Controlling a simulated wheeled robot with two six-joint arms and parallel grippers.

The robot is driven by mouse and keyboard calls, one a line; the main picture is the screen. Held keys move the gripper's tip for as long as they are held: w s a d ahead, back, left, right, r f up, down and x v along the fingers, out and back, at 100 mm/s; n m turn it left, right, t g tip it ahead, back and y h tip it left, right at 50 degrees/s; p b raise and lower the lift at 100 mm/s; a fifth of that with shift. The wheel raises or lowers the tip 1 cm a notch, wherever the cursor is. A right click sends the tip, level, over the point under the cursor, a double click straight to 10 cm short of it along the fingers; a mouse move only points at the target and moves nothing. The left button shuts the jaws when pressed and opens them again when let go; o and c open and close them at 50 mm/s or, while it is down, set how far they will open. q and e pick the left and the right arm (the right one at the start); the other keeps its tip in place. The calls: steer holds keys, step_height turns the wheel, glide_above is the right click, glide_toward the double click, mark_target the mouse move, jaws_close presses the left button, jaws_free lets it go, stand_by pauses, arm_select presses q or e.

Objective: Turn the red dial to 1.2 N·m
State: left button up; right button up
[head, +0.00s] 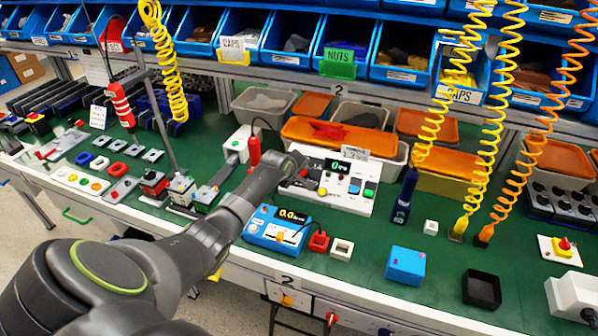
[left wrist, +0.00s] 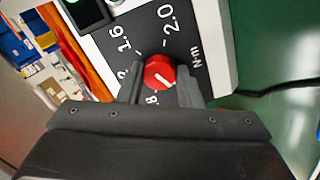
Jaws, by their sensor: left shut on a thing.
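The red dial (left wrist: 158,72) sits on a dark scale plate marked 2.0, 1.6, a partly covered "2", a partly covered "8" and N·m in the left wrist view. A white pointer line on its face slants toward the lower right of that view. My left gripper (left wrist: 159,88) is shut on the dial, with one finger on each side. My right gripper is not in view.
A blue meter (head: 276,228) with a yellow readout stands in front of the panel. A red block (head: 319,241) and a white block (head: 342,249) are beside it. Coiled hoses hang at the right. Orange-lidded bins stand behind.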

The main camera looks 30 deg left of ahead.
arm_select(q)
steer(key=shift+m, duration=0.3)
steer(key=shift+m+p, duration=0.3)
steer(key=shift+m, duration=0.7)
steer(key=m, duration=0.3)
steer(key=shift+m, duration=0.3)
steer(key=m, duration=0.3)
steer(key=shift+p, duration=0.3)
steer(key=m, duration=0.4)
steer(key=shift+g, duration=0.4)
steer(key=m, duration=0.5)
steer(key=shift+w+r, duration=0.1)
steer(key=m, duration=0.5)
steer(key=shift+y, duration=0.3)
steer(key=shift+m, duration=0.3)
